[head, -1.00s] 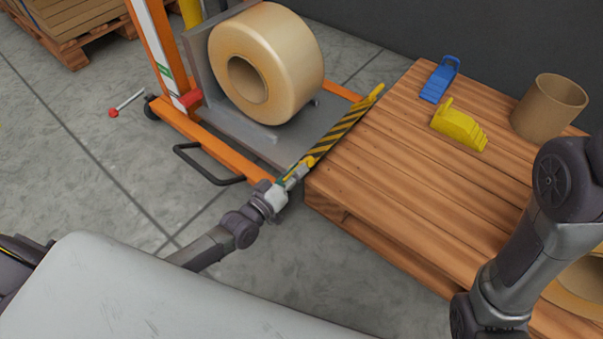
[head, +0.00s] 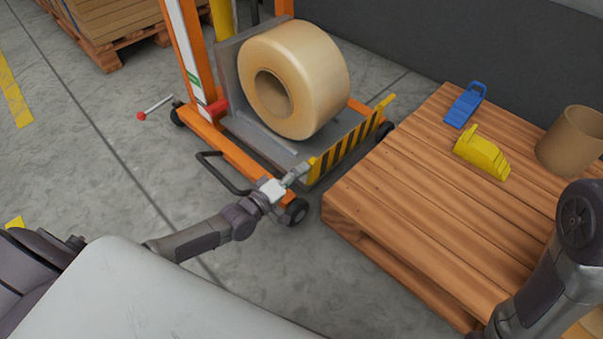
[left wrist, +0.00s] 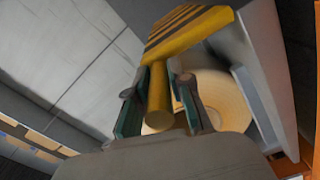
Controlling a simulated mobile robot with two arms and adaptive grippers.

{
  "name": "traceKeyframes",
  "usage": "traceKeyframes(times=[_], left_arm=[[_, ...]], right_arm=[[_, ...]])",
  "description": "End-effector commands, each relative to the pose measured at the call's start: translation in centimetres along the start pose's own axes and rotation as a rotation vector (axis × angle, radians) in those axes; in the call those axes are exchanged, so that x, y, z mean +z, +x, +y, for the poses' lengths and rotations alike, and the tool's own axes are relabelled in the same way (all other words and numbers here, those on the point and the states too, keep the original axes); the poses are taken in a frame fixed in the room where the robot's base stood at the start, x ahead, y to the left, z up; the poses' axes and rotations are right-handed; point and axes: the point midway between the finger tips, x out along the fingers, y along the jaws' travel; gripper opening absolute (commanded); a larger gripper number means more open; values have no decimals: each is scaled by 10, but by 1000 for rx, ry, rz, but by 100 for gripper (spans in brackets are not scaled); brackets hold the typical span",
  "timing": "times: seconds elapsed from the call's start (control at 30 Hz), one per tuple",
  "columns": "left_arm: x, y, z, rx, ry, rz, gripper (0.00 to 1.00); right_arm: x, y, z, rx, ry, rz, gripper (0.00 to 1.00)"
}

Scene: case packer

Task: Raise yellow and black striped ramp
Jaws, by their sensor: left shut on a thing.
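The yellow and black striped ramp (head: 346,142) stands steeply up along the front edge of the lift's grey platform. My left gripper (head: 298,174) is at the ramp's near end, shut on its yellow handle. In the left wrist view, the yellow handle (left wrist: 158,103) sits between the two fingers, with the striped ramp (left wrist: 188,30) above it. My right arm shows at the right edge, but its gripper is out of view.
A large tape roll (head: 310,80) stands on the platform of the orange lift (head: 228,142). A wooden pallet (head: 415,185) at the right bears a blue chock (head: 463,108), a yellow chock (head: 482,155) and a cardboard tube (head: 570,145). A floor gap separates pallet and lift.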

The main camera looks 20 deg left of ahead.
Motion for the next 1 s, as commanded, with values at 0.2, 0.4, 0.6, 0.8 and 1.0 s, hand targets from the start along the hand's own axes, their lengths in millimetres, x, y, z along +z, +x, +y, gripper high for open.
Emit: traceKeyframes(times=[0.2, 0.4, 0.6, 0.8, 1.0], left_arm=[[-2, 0, -2, -3, 5, 0, 0], [-2, 0, -2, -4, 5, 0, 0], [-2, 0, -2, -4, 5, 0, 40], [-1, 0, -2, -2, 3, -1, 45], [-1, -5, -2, -3, 2, -2, 45]], right_arm=[[-2, 2, 0, -1, 0, 9, 0], [-3, 3, 0, -1, -1, 13, 0], [-3, 3, 0, -1, -1, 13, 0], [-3, 2, 0, -1, -1, 11, 0], [-2, 0, 1, 1, -2, 4, 0]])
